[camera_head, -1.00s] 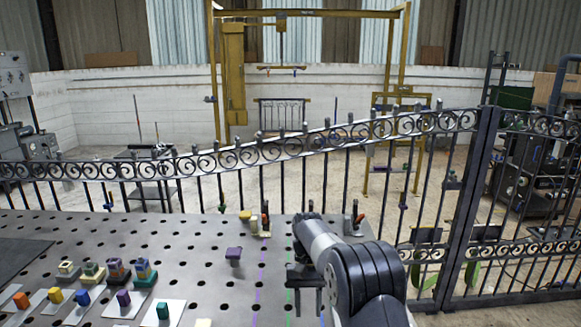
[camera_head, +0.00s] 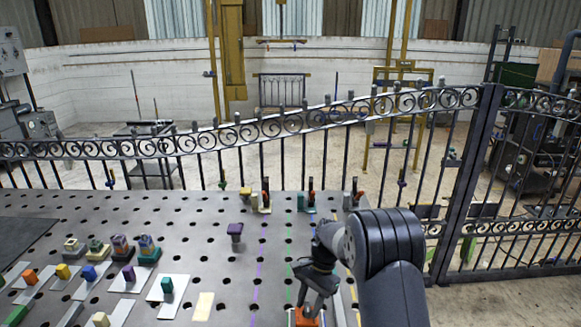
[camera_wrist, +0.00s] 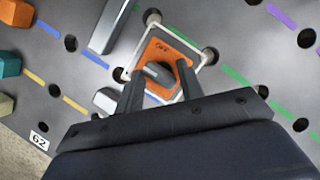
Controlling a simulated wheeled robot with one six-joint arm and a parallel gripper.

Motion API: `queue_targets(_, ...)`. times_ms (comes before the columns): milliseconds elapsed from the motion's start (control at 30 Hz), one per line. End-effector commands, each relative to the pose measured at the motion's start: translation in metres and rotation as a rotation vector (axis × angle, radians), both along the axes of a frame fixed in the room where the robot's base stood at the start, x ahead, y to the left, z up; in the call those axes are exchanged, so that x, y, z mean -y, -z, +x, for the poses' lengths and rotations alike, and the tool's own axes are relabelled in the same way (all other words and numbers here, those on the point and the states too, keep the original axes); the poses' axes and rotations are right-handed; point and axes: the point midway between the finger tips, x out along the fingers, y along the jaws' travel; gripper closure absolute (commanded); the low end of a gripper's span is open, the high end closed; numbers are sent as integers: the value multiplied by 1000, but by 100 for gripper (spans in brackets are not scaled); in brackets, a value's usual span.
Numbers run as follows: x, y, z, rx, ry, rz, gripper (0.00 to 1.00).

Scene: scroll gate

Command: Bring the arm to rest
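My gripper (camera_head: 316,290) is low over the near part of the perforated table (camera_head: 190,225), pointing down. In the wrist view my gripper (camera_wrist: 158,75) has its two fingers apart. A dark knob (camera_wrist: 160,73) on an orange plate marked OFF (camera_wrist: 152,48) shows between and beyond the fingertips. I cannot tell if the fingers touch the knob. The orange plate has a pale frame and lies on the table; in the head view a bit of orange (camera_head: 305,318) shows below my gripper, at the bottom edge.
A scrolled iron gate (camera_head: 300,122) stands behind the table. Clamps (camera_head: 265,200) stand at the table's far edge, with a purple-topped post (camera_head: 235,231) nearer. Several coloured blocks sit at the left, including a green one (camera_head: 167,286). A metal bar (camera_wrist: 112,25) lies near the plate.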

Motion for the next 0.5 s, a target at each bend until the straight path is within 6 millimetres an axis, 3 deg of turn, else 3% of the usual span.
queue_targets(500, 2, -2, -4, 0, 610, 1, 64)
